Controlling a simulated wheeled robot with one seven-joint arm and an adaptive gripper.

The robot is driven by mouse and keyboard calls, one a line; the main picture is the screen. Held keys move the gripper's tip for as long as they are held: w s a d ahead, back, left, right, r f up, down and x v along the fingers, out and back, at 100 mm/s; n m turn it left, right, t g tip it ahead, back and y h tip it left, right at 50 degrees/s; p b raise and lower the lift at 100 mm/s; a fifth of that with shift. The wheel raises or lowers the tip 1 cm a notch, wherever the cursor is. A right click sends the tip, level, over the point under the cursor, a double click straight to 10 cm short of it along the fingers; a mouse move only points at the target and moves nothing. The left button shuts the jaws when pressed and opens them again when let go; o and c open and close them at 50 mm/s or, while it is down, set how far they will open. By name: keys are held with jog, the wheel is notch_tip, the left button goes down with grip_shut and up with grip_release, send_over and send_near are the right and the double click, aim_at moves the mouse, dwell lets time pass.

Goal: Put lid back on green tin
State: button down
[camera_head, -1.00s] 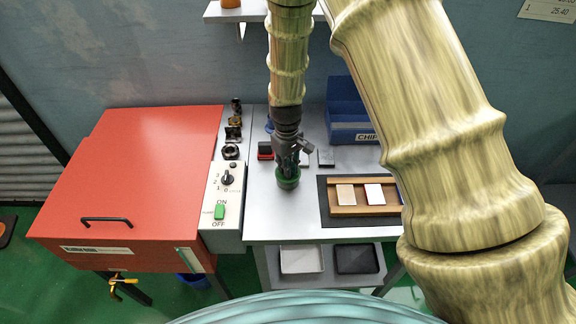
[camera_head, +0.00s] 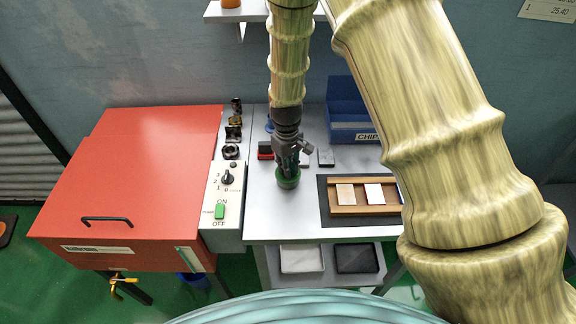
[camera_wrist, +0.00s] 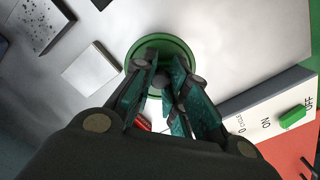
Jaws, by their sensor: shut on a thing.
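The green tin (camera_head: 288,182) stands on the grey cart top, directly under my gripper (camera_head: 290,170). My gripper (camera_wrist: 165,85) points down and is shut on the dark round knob of the lid (camera_wrist: 163,80), over the middle of the tin. The lid and tin overlap in both views, so I cannot tell whether the lid is seated or slightly above the rim.
Right of the tin lies a dark mat with a wooden tray (camera_head: 350,210) holding two light blocks. A blue bin (camera_head: 350,108) stands behind.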

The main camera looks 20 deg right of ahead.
dwell(0.3)
jog(key=c, duration=0.9)
grip_release()
jog(key=shift+o, duration=0.2)
jog(key=shift+r, duration=0.15)
jog(key=shift+r+p, duration=2.35)
jog(key=shift+r, duration=1)
grip_shut()
jog(key=shift+f+b, duration=1.4)
jog(key=shift+f, duration=1.5)
